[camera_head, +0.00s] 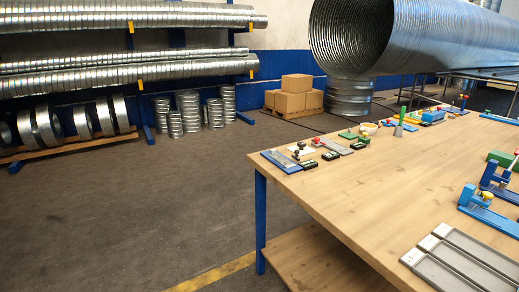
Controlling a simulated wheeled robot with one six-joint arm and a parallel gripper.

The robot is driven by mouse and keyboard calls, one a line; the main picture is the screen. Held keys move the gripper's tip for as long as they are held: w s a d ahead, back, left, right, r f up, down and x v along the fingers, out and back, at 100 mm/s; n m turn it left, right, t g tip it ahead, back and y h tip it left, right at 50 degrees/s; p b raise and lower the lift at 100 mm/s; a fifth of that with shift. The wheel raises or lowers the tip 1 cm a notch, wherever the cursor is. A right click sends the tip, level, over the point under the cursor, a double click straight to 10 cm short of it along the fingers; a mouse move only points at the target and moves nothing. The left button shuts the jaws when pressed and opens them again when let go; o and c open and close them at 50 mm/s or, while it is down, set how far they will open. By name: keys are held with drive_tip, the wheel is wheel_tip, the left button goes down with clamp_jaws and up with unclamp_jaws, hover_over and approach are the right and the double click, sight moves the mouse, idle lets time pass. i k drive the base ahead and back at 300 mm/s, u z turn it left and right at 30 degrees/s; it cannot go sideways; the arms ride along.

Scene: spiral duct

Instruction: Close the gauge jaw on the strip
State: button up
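My gripper is not in view. A wooden workbench (365,195) fills the right side and bears many small tools and fixtures. A blue plate with grey parts (281,161) lies at the bench's left corner.
Grey trays (438,276) lie at the bench's near right. The bench's middle is mostly clear. A large spiral duct (430,40) is behind it. Cardboard boxes (294,95) and duct racks (90,70) stand at the back. Open floor (150,210) lies left.

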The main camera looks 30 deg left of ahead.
sight(296, 157)
drive_tip(key=u, duration=1.9)
drive_tip(key=i, duration=2.15)
drive_tip(key=z, duration=1.6)
